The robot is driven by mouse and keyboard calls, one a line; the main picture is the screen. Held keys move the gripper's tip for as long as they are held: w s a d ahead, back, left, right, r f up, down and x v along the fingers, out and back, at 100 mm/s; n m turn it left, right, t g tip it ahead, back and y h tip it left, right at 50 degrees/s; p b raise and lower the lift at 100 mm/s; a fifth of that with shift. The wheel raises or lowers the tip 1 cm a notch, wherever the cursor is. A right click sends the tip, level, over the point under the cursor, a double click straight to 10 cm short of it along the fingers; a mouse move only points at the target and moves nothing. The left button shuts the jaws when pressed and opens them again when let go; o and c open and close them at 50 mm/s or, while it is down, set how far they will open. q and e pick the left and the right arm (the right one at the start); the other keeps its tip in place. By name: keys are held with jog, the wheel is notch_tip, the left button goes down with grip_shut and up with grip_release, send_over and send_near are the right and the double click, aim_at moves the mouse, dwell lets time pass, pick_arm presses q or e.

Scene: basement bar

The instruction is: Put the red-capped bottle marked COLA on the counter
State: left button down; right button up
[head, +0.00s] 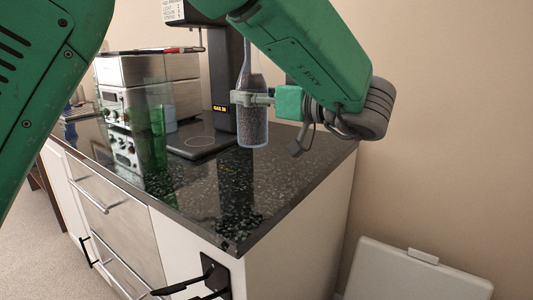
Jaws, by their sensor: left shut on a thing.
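My left gripper (254,98) is shut around the body of a clear bottle (253,130) and holds it upright over the counter (285,165). The bottle's top is hidden behind my green arm, so no red cap shows. No COLA marking can be read on the side I see. The counter has a dark, glossy, speckled top. I cannot tell whether the bottle's base touches it. My right gripper is not in view.
A black machine (222,80) stands just left of the bottle. Silver appliances (130,75) and a green glass item (157,125) stand further left. The counter's near corner is clear. A white bin (410,275) stands on the right below.

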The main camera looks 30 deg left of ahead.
aim_at(253, 141)
pick_arm(q)
notch_tip(253, 141, down, 9)
jog(key=b, duration=0.3)
jog(key=shift+s, duration=0.1)
jog(key=c, duration=0.7)
grip_release()
jog(key=d, duration=0.2)
jog(key=d+p, duration=0.1)
jog(key=d, duration=0.1)
jog(key=d+p, duration=0.1)
jog(key=d, duration=0.2)
jog(key=shift+s+r, duration=0.1)
jog(key=shift+s, duration=0.15)
jog(key=shift+d, duration=0.35)
jog(key=shift+a, duration=0.1)
